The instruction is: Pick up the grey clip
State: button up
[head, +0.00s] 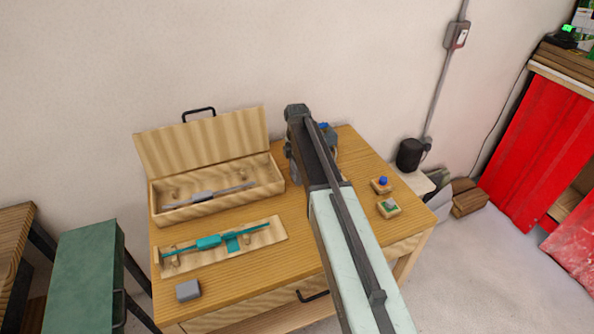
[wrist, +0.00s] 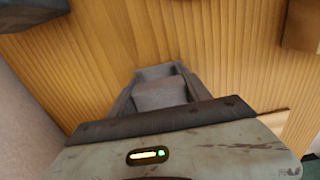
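A small plain grey block (head: 188,290) lies on the table at its front left corner, apart from everything else. A grey rod (head: 232,188) with a thicker grey piece (head: 203,197) at its middle lies in the open wooden box. I cannot tell for sure which grey piece is the clip. My gripper is mostly hidden behind my arm in the head view, over the right rear of the table. In the wrist view my gripper (wrist: 160,78) is over wood, with a grey shape between its fingers; I cannot tell whether that is the gripper's own part.
The wooden box (head: 217,200) has its lid raised behind it. A wooden stand (head: 262,237) holds a teal rod with a teal clip (head: 210,242). Two small wooden blocks, one with a blue knob (head: 383,181) and one with a green top (head: 389,206), are at the right.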

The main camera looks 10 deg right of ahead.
jog(key=c, duration=0.5)
jog(key=shift+o, duration=0.2)
jog(key=shift+r, duration=0.25)
notch_tip(320, 180, up, 4)
jog(key=p, duration=0.4)
jog(key=s, duration=1)
jog(key=s+p, duration=0.1)
jog(key=s, duration=0.5)
jog(key=shift+a+r, duration=0.1)
jog(key=shift+r, duration=0.15)
